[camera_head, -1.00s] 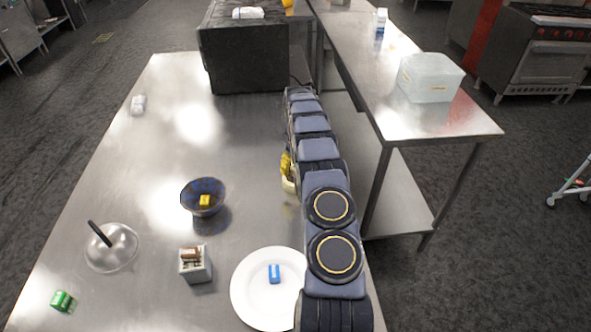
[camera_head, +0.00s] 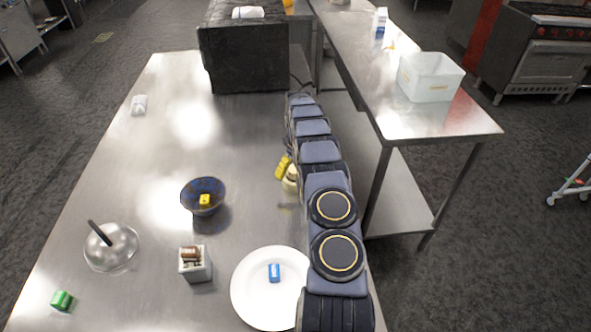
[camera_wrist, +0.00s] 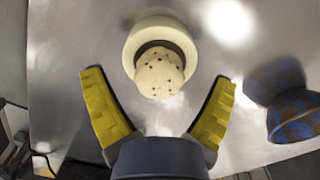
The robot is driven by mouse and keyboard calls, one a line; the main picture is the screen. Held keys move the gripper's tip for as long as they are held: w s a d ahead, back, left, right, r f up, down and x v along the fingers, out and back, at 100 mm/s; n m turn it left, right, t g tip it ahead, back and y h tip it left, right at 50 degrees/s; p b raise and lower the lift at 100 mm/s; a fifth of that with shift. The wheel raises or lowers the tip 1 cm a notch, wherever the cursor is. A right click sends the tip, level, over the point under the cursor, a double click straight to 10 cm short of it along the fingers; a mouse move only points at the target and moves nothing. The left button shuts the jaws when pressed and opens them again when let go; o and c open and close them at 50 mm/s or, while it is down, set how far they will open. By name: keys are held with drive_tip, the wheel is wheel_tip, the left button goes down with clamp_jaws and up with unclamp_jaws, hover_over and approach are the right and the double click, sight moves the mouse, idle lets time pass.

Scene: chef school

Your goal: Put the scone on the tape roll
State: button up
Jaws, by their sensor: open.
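The scone (camera_wrist: 158,75) is pale with dark specks. In the wrist view it overlaps the lower rim and part of the dark opening of the tape roll (camera_wrist: 136,44), a cream ring. I cannot tell how firmly it rests there. My gripper (camera_wrist: 159,78) is open, with its yellow fingers spread on either side of the scone and visible gaps on both sides. In the head view one yellow finger (camera_head: 282,168) shows left of my arm, beside a cream shape (camera_head: 290,180). My arm hides most of that area.
A blue patterned bowl (camera_head: 190,203) with a yellow item stands left of my arm; it also shows in the wrist view (camera_wrist: 292,118). A white plate (camera_head: 255,305), small box (camera_head: 196,265) and glass lid (camera_head: 112,250) are nearer. A black oven-like box (camera_head: 245,60) stands behind.

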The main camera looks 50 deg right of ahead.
wheel_tip(320, 180, up, 12)
drive_tip(key=f, duration=0.1)
drive_tip(key=s+a+r, duration=0.1)
drive_tip(key=a+r, duration=0.4)
drive_tip(key=a, duration=0.4)
drive_tip(key=s+a+r+n, duration=0.1)
drive_tip(key=a+r, duration=0.4)
drive_tip(key=a, duration=0.3)
drive_tip(key=s+a+r, duration=0.1)
drive_tip(key=a+r, duration=0.4)
drive_tip(key=a, duration=0.4)
drive_tip(key=s+a+n, duration=0.1)
drive_tip(key=s+a, duration=0.7)
drive_tip(key=s, duration=0.4)
drive_tip(key=s+a+n+g, duration=0.1)
drive_tip(key=s+a, duration=0.7)
drive_tip(key=s, duration=0.3)
drive_tip(key=shift+s+a+g, duration=0.3)
drive_tip(key=shift+s, duration=0.1)
drive_tip(key=shift+r, duration=0.1)
